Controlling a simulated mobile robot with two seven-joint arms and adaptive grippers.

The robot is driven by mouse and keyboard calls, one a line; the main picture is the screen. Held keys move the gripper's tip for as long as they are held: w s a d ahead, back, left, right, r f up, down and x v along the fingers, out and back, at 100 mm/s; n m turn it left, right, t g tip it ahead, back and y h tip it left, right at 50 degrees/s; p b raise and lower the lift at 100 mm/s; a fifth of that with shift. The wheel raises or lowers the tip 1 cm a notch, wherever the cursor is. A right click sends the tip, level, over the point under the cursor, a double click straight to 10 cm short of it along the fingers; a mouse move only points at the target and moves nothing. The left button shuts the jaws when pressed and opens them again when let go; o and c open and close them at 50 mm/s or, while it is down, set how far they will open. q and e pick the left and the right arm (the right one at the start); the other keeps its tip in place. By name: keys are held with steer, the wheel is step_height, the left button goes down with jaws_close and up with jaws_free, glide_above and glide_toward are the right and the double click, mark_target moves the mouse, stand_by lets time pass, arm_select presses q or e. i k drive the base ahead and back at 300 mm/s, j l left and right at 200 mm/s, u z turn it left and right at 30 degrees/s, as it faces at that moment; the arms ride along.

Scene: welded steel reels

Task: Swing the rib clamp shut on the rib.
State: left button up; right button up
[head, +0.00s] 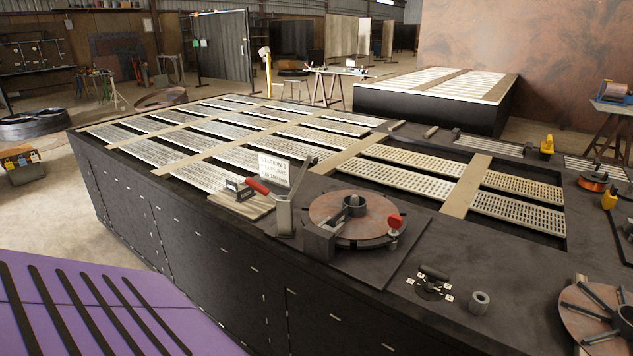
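A grey clamp with a red handle (258,187) stands at the near edge of the dark steel bench (375,297). I take it for the rib clamp. Its grey upright arm (300,176) points up and looks swung open, clear of the disc. Just right of it a round brown reel disc (336,207) with a grey hub (354,204) lies on a dark plate. A grey block (319,241) stands at the disc's near left edge. I cannot clearly make out a rib there. A red knob (394,222) stands at the disc's right side. Neither gripper is in view.
A small sign (273,166) stands behind the clamp. A dark fixture (433,285) and a grey ring (480,302) lie on the bench to the right. A second reel disc with dark bars (572,318) is at the right edge. Slatted grates (400,180) fill the bench's far part.

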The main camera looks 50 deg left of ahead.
mark_target(251, 182)
steer(key=k+j+u, duration=0.2)
steer(key=u, duration=0.25)
steer(key=k+j+u, duration=0.25)
steer(key=u, duration=0.2)
steer(key=k+j+u, duration=0.15)
steer(key=j+u, duration=0.3)
